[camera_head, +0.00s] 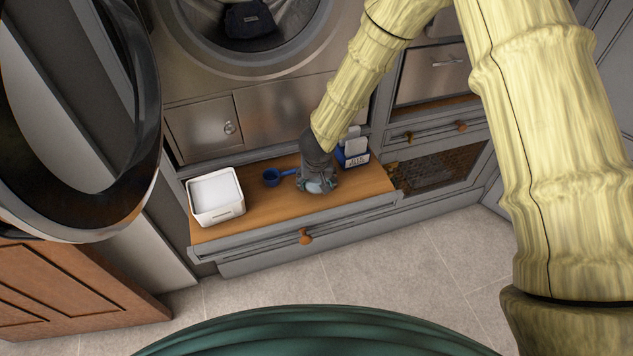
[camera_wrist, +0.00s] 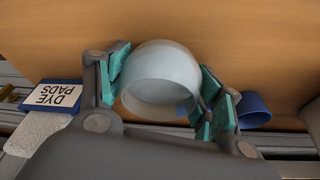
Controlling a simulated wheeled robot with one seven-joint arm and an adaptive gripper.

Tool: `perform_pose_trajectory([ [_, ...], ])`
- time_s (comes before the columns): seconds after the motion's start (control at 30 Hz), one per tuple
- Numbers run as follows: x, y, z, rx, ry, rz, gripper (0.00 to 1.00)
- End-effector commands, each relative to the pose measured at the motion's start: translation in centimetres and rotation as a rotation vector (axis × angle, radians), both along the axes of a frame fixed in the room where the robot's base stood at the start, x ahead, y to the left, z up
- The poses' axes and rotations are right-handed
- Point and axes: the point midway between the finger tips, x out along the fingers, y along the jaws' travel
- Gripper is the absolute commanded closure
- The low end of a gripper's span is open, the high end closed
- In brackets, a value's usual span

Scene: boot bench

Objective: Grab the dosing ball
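The dosing ball (camera_wrist: 160,80) is a pale, translucent round cup. In the wrist view it sits between the two teal-padded fingers of my gripper (camera_wrist: 163,85), with a pad close against each side. I cannot tell whether the pads press on it. In the head view my gripper (camera_head: 318,184) points down at the wooden bench top, and the ball (camera_head: 315,187) shows only in part beneath it. The ball appears to be at the bench surface.
On the wooden bench top (camera_head: 235,232), a blue scoop (camera_head: 271,178) lies left of my gripper and a white open box (camera_head: 216,212) stands farther left. A blue dye pads box (camera_head: 356,160) stands close on the right. A washing machine (camera_head: 275,68) rises behind.

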Motion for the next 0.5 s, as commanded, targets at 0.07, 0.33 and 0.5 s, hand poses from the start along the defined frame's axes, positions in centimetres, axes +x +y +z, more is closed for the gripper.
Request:
perform_pose_trajectory([
  [0.07, 0.0, 0.0, 0.0, 0.0, 0.0, 0.0, 0.55],
  [0.33, 0.0, 0.01, 0.01, 0.0, 0.0, 0.0, 0.55],
  [0.5, 0.03, 0.01, 0.44, 0.0, -0.001, 0.0, 0.55],
])
